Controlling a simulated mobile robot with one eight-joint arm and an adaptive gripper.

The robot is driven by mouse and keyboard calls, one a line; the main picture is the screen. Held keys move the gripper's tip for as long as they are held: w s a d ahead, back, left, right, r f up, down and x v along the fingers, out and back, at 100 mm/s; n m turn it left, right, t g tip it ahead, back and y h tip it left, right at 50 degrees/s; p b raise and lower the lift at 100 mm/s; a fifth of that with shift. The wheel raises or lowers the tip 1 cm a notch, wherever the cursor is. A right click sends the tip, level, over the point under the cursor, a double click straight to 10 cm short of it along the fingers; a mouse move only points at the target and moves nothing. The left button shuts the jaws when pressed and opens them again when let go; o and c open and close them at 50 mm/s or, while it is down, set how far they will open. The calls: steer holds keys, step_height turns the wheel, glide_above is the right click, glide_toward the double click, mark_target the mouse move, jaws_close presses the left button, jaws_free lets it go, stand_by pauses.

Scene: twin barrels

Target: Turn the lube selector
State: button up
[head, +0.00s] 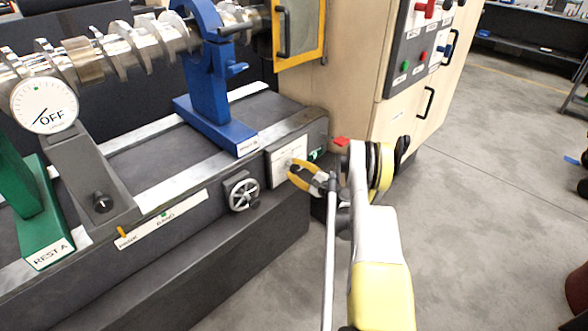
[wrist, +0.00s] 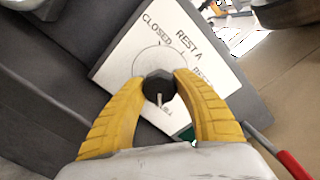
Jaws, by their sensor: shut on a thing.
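The lube selector is a dark knob (wrist: 158,88) with a white pointer mark, on a white label plate (wrist: 120,68). The plate reads CLOSED at upper left and REST A at the top; the right and bottom labels are partly hidden or unclear. The pointer mark lies on the lower side of the knob in the wrist view. My gripper (wrist: 161,80) has its yellow fingers closed on either side of the knob, touching it.
A blue rest (head: 215,115) and a green rest (head: 40,215) stand on the bench below a crankshaft (head: 85,58). A dial reads OFF (head: 45,107). A cabinet with buttons (head: 418,55) stands behind. The right floor is mostly open.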

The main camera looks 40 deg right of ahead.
mark_target(295, 164)
steer(key=o, duration=1.2)
steer(key=shift+s+d, duration=0.1)
step_height(295, 164, up, 10)
steer(key=shift+r, duration=0.1)
